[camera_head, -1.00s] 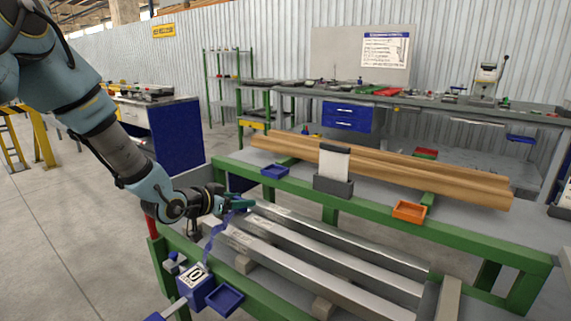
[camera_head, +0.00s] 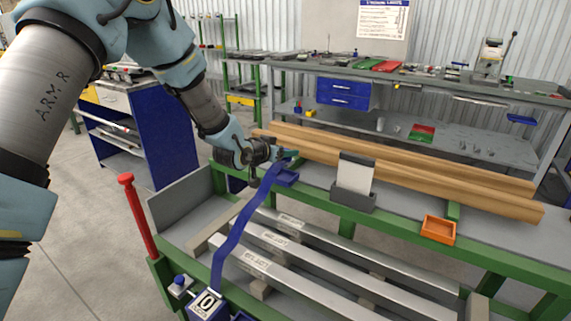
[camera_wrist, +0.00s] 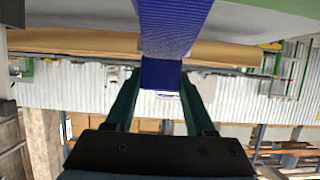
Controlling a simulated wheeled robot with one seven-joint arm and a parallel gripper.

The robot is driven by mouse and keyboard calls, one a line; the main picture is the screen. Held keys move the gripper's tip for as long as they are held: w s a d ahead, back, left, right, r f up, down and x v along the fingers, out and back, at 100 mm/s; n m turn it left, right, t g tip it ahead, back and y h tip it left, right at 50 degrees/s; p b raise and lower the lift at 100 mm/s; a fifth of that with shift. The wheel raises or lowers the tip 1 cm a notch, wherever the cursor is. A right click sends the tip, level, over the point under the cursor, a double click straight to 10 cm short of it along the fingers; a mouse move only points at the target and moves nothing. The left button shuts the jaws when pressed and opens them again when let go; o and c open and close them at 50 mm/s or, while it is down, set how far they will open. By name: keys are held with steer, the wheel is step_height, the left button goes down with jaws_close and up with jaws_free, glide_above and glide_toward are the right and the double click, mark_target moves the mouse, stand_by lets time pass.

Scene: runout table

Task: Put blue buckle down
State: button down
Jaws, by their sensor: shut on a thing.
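My gripper (camera_head: 287,157) is shut on the blue buckle (camera_wrist: 161,74), which sits between the two green fingers in the wrist view (camera_wrist: 161,88). In the head view the fingers mostly hide the buckle. The gripper is over the far green rail, just above a small blue tray (camera_head: 287,179). I cannot tell the exact height between buckle and tray.
Several silver metal bars (camera_head: 310,275) lie under the strap's right side. Long wooden beams (camera_head: 420,178) lie behind the rail. A grey holder with a white card (camera_head: 354,177) and an orange tray (camera_head: 438,230) stand to the right. A red post (camera_head: 138,215) rises at the left.

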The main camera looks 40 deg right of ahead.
mark_target(284, 165)
steer(key=shift+f+p, duration=0.55)
steer(key=shift+f, duration=1.9)
steer(key=shift+f, duration=0.1)
steer(key=shift+f, duration=0.15)
steer(key=shift+c, duration=1.2)
jaws_free()
steer(key=shift+r, duration=0.2)
steer(key=b+v, duration=0.2)
steer(key=v, duration=1)
steer(key=shift+b, duration=0.4)
